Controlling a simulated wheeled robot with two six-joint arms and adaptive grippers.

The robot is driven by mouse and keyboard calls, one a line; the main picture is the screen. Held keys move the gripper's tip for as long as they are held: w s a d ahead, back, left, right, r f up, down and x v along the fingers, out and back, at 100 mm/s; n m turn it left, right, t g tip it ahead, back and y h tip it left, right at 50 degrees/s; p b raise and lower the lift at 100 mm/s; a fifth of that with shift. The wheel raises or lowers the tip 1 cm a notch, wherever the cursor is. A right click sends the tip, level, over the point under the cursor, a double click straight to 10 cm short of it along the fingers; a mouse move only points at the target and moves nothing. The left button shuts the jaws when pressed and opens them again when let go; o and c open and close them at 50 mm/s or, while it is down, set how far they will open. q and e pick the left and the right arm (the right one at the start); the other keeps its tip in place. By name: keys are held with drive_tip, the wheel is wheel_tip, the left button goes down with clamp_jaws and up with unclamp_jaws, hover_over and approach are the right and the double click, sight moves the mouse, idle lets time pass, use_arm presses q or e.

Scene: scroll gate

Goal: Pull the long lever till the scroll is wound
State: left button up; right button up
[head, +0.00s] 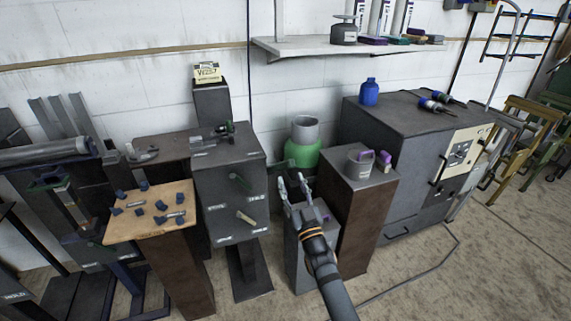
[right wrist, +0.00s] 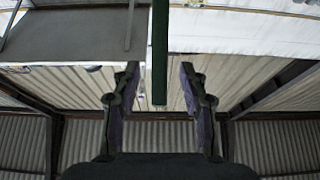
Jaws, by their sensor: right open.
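A grey cabinet (head: 229,195) stands left of centre in the head view. Its front carries a dark green lever (head: 240,181) and a beige lever (head: 246,218) below it. Which is longer is hard to tell from here. My right gripper (head: 292,186) is open and empty, to the right of the cabinet and apart from both levers. In the right wrist view, my open right gripper (right wrist: 158,85) has a dark green bar (right wrist: 160,50) showing between and beyond its fingers. I cannot make out a scroll for sure. My left gripper is not in view.
A wooden-topped stand (head: 150,222) with several dark blue pieces is left of the cabinet. A green pot (head: 303,153) is behind my gripper. A brown pedestal (head: 361,215) and a large dark cabinet (head: 405,125) stand to the right. Open floor lies at right.

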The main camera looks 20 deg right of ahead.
sight(285, 165)
drive_tip(key=x, duration=0.7)
clamp_jaws()
